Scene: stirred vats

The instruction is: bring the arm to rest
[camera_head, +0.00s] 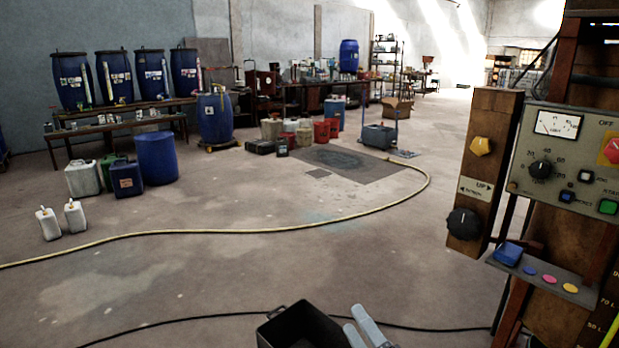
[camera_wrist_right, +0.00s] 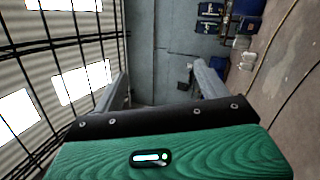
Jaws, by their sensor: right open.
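My right gripper (camera_head: 356,318) shows at the bottom edge of the head view, with two pale grey fingers pointing up. In the right wrist view my right gripper (camera_wrist_right: 162,82) has its fingers spread wide with nothing between them. The wall, dark window bars and, to the right, blue drums show beyond it. The rest of the right arm is hidden in the head view. My left gripper is not in view.
A control panel (camera_head: 575,160) on a wooden post stands close on the right. A shelf (camera_head: 550,277) below it holds a blue block. A yellow hose (camera_head: 270,231) crosses the floor. Blue drums (camera_head: 158,158) stand at the left. The middle floor is mostly clear.

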